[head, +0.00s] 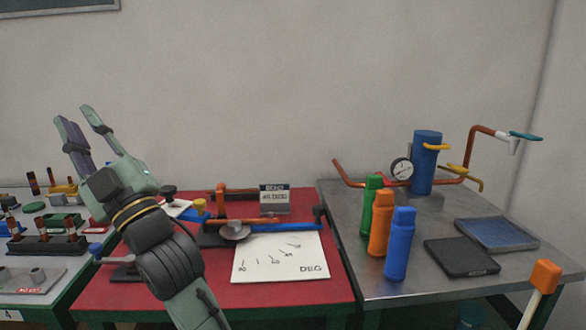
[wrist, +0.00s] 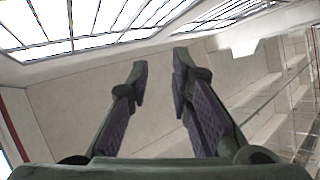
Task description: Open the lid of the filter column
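The filter column is most likely the upright blue cylinder (head: 425,163) with yellow side handles, at the back of the metal table on the right in the head view. Its top looks closed, but the lid is too small to make out clearly. My gripper (head: 78,122) is raised at the left, pointing up, far from the cylinder. Its two fingers are spread apart with nothing between them. The wrist view also shows my open gripper (wrist: 160,75), with only wall and ceiling beyond it.
Green (head: 370,200), orange (head: 381,222) and blue (head: 399,243) bottles stand in front of the cylinder. A pressure gauge (head: 401,169) and orange pipe (head: 478,140) flank it. A black pad (head: 461,257) and blue-topped tray (head: 496,234) lie at right. A red table (head: 200,288) holds a paper chart (head: 281,258).

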